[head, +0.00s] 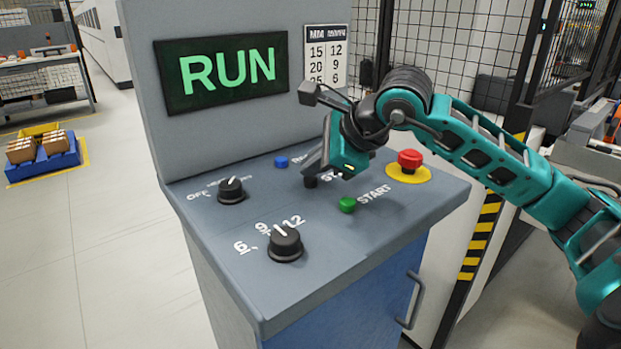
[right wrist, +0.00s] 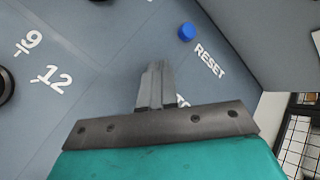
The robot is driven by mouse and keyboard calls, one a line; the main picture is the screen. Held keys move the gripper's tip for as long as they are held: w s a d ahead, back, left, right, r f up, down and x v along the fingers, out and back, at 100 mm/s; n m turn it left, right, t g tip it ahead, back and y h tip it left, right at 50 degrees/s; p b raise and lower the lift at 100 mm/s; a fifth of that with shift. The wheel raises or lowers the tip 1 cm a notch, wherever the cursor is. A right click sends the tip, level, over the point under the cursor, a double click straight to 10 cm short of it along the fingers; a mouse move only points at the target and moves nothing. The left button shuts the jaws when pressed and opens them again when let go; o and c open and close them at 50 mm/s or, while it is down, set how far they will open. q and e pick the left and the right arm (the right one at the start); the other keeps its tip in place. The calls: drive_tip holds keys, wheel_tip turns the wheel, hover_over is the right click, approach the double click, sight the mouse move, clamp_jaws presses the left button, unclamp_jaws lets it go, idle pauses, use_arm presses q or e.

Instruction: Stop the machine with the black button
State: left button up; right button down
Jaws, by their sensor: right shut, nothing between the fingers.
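The black button (head: 311,182) is on the sloped top of the control console, partly covered by my right gripper (head: 315,169). Its white label is mostly hidden behind the gripper. My right gripper is shut and empty, with its fingertips at or just above the black button; I cannot tell whether they touch it. In the right wrist view the closed fingers (right wrist: 155,85) point at the panel and hide the button. The display (head: 220,74) on the console's upright back reads RUN in green. My left gripper is not in view.
Close by are the green START button (head: 347,204), the blue RESET button (head: 281,162) and the red mushroom button (head: 409,160) on a yellow disc. Two black knobs (head: 231,190) (head: 286,243) sit to the left and front. Open floor lies left of the console.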

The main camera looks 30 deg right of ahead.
sight(314, 181)
drive_tip(key=shift+f, duration=0.2)
drive_tip(key=shift+r, duration=0.15)
idle(0.3)
drive_tip(key=shift+r+p, duration=0.5)
drive_tip(key=shift+r, duration=0.25)
wheel_tip(314, 181, up, 5)
drive_tip(key=p, duration=0.4)
drive_tip(key=shift+r, duration=0.1)
idle(0.7)
